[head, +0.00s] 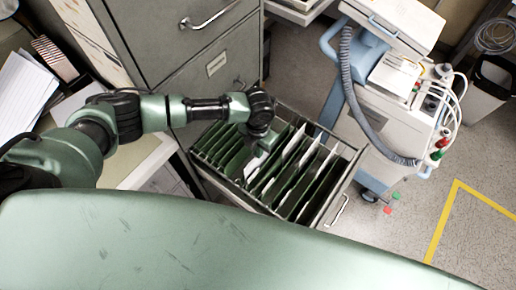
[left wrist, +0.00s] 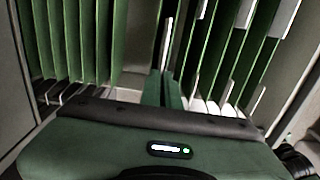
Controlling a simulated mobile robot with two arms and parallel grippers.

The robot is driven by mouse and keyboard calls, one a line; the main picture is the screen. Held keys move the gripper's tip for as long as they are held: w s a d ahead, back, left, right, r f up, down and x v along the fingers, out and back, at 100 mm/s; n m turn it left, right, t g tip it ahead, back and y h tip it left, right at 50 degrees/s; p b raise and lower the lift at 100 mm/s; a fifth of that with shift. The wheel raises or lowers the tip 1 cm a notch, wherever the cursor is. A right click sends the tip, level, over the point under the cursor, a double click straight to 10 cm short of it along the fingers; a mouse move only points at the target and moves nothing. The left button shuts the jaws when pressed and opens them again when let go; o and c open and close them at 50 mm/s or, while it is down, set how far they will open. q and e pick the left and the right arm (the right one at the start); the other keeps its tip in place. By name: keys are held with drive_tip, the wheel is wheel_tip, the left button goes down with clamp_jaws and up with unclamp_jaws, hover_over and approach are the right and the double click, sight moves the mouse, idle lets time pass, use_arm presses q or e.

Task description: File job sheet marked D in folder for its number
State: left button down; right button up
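My left gripper (head: 258,148) reaches down into the open file drawer (head: 333,210) from above. In the left wrist view its two fingers (left wrist: 164,88) are close together, with the thin white edge of a sheet (left wrist: 166,42) standing up from between them. This looks like the job sheet held edge-on; white also shows below the gripper in the head view (head: 252,168). No letter is readable on it. Green hanging folders (left wrist: 92,40) fill the drawer on both sides of the fingers. Their numbers are not readable. My right gripper is out of view.
The grey filing cabinet (head: 190,55) stands behind the drawer. A desk with papers (head: 25,95) is at left. A medical cart (head: 385,120) with hoses stands close to the drawer's right. Several folders at the right have white tabs or sheets (head: 303,155).

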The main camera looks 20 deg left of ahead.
use_arm(q)
drive_tip(key=shift+f+b, duration=0.3)
drive_tip(key=shift+f, duration=0.35)
idle(0.7)
drive_tip(key=c, duration=1.6)
unclamp_jaws()
wheel_tip(320, 180, up, 8)
drive_tip(key=shift+f, duration=0.1)
